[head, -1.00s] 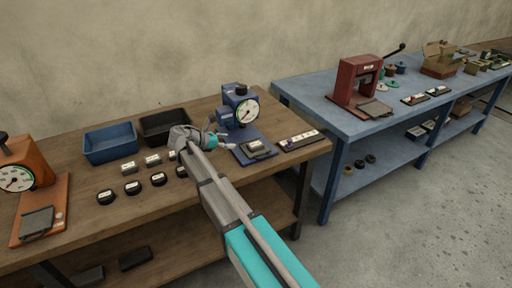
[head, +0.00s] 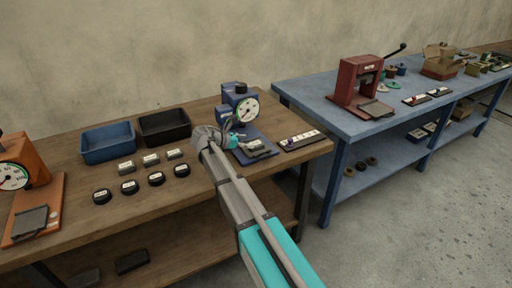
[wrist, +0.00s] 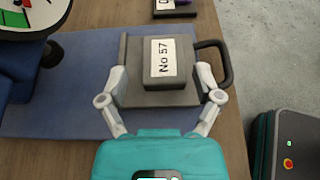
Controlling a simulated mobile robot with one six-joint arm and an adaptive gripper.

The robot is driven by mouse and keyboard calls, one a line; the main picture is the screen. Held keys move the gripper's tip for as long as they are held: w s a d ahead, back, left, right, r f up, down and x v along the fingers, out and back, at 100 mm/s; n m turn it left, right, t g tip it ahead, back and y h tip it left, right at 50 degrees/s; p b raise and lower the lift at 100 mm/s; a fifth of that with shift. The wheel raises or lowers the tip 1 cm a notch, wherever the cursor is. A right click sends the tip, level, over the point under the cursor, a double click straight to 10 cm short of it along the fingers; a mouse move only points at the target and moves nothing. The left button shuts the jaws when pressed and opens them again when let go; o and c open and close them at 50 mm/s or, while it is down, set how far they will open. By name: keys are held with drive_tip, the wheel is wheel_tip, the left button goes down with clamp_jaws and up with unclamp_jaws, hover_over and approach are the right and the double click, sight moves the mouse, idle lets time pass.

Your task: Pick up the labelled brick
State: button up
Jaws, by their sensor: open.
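The labelled brick (wrist: 171,88) is a dark grey block with a white "No 57" label on top. It lies on a grey plate (wrist: 130,58) with a loop handle, on the blue base (wrist: 80,120) of a dial device. In the head view the brick (head: 256,144) is small and partly hidden by my gripper. My gripper (wrist: 163,76) is open and empty, its fingers on either side of the brick with gaps between. In the head view my gripper (head: 237,141) is just left of the brick.
The blue dial device (head: 238,100) stands behind the brick. A label strip (head: 301,141) lies to the right near the table edge. Several grey blocks and black pucks (head: 129,187), a blue bin (head: 108,141) and a black bin (head: 165,125) are left.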

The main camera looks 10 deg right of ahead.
sight(258, 142)
drive_tip(key=shift+f+b+x, duration=0.25)
drive_tip(key=shift+b+x, duration=0.8)
drive_tip(key=shift+x, duration=0.85)
drive_tip(key=shift+d+f, duration=0.2)
drive_tip(key=shift+d, duration=0.4)
drive_tip(key=c, duration=1)
drive_tip(key=shift+c, duration=0.2)
drive_tip(key=shift+w+r, duration=0.1)
drive_tip(key=shift+r, duration=0.15)
